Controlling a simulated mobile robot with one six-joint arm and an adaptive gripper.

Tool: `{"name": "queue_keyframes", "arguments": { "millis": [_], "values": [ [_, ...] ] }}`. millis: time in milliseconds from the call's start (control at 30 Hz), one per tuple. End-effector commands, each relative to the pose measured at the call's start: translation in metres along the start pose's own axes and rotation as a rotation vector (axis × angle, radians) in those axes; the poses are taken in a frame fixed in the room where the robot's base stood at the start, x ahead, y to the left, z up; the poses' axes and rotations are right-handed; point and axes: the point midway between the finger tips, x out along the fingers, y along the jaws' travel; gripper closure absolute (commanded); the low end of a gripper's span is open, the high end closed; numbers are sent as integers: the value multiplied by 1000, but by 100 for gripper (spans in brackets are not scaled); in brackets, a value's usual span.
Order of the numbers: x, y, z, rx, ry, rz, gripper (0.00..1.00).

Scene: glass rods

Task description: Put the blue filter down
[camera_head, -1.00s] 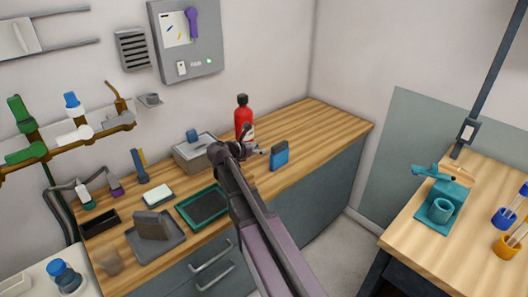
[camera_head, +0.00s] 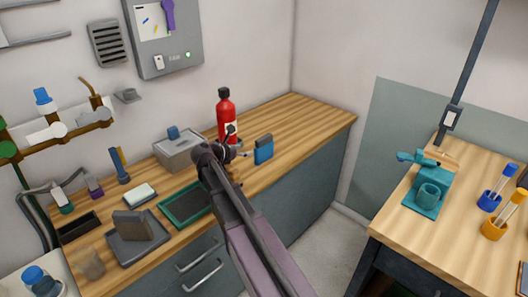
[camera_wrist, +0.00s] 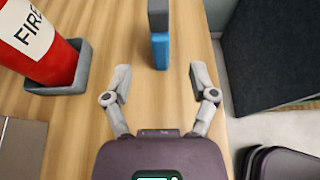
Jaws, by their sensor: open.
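The blue filter (camera_head: 263,154), a blue block with a dark grey top, stands upright on the wooden counter (camera_head: 300,117) near its front edge. In the wrist view the filter (camera_wrist: 160,50) is straight ahead, beyond my fingertips and centred between them. My gripper (camera_wrist: 161,84) is open and empty, its two fingers apart with bare wood showing between them. In the head view my gripper (camera_head: 242,153) is just left of the filter, partly hidden by my arm.
A red fire extinguisher (camera_head: 224,107) stands in a grey holder (camera_wrist: 84,62) left of my gripper. A grey box (camera_head: 180,152) and a green-rimmed tray (camera_head: 187,204) are further left. The counter right of the filter is clear. A separate workbench (camera_head: 418,240) stands at the right.

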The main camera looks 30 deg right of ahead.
Motion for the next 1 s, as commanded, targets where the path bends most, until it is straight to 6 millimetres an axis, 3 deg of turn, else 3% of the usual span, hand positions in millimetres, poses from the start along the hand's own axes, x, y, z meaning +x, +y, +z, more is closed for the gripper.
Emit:
{"name": "queue_keyframes", "arguments": {
  "millis": [400, 1000],
  "values": [
    [58, 1, -2, 1, 1, -1, 26],
    [69, 0, -1, 0, 0, -1, 26]
  ]
}}
